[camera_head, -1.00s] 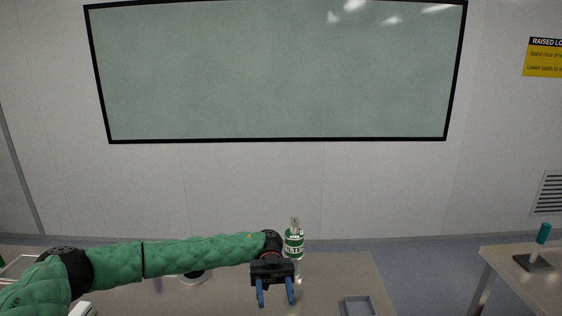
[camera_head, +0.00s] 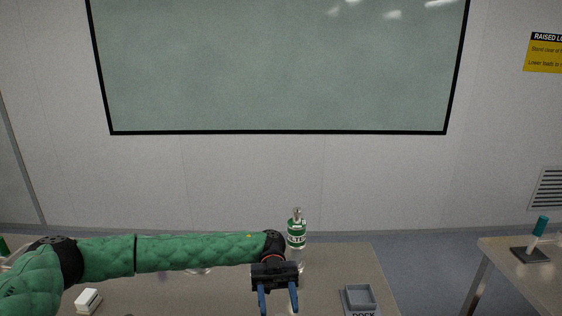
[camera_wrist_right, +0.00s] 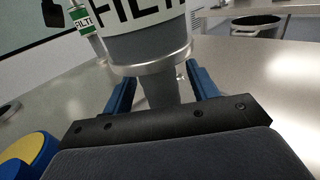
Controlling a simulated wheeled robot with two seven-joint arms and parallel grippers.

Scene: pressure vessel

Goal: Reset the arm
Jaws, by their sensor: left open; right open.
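My left arm, in a green quilted sleeve, reaches from the left across the table in the head view. Its gripper (camera_head: 278,300) has blue fingers, spread and pointing down with nothing visible between them. A green-and-white labelled filter bottle (camera_head: 296,233) stands upright just behind that gripper. My right gripper (camera_wrist_right: 160,88) shows only in the right wrist view. Its blue fingers are apart, on either side of the narrow grey lower part of a large cylinder labelled "FILT" (camera_wrist_right: 145,45). I cannot tell whether they touch it.
A grey tray marked "DOCK" (camera_head: 360,298) is at the table's right front. A small white block (camera_head: 88,301) lies at left. A side table (camera_head: 510,262) at right holds a black stand with a teal-topped rod (camera_head: 538,232). A round bin (camera_wrist_right: 256,27) shows in the wrist view.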

